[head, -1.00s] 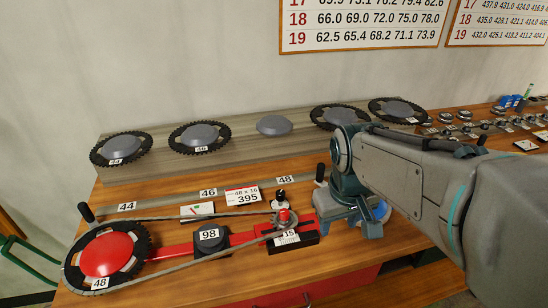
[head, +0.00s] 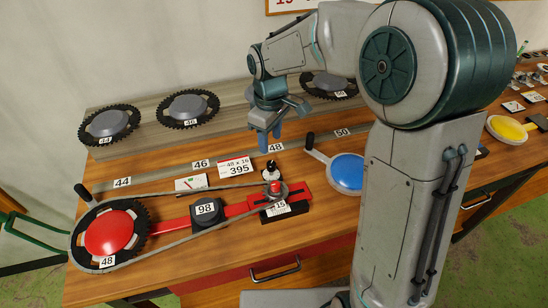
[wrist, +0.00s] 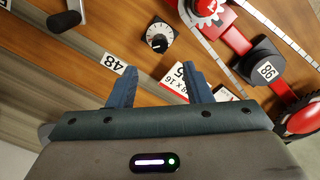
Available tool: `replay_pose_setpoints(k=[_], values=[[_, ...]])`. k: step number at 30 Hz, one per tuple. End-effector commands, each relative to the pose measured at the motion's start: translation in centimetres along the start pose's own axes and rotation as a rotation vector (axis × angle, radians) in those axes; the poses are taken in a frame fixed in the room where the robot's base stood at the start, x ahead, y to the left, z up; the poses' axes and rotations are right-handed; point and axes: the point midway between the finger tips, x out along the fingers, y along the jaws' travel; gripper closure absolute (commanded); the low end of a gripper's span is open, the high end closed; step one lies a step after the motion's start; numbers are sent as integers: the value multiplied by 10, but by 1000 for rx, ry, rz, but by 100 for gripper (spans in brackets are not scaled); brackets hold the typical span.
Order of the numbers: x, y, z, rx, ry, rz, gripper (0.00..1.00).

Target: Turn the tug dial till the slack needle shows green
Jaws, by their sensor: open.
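The tug dial (head: 270,169), a black knob on a white plate, stands on the bench behind the right end of the red chain rig. It also shows in the wrist view (wrist: 159,37), just beyond my fingertips. My gripper (head: 268,143) is open and empty, pointing down, above and slightly behind the dial, apart from it. Its two blue fingers (wrist: 160,70) show spread in the wrist view. The slack gauge (head: 191,183) is a small white box left of the dial, with a green mark on its face. Its needle is too small to read surely.
A chain runs from the large red-hubbed chainring (head: 110,233) to a small sprocket (head: 275,188) close in front of the dial. The 395 card (head: 237,166) lies left of the dial. A blue disc (head: 347,172) with a black-handled crank is to the right.

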Motion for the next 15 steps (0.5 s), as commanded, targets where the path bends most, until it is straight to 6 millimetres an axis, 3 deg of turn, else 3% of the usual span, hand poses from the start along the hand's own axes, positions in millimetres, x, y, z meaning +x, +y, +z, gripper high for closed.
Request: replay_pose_setpoints(k=[9,15], values=[[65,0,2,3,-3,-3,55],[87,1,2,5,-1,-1,55]])
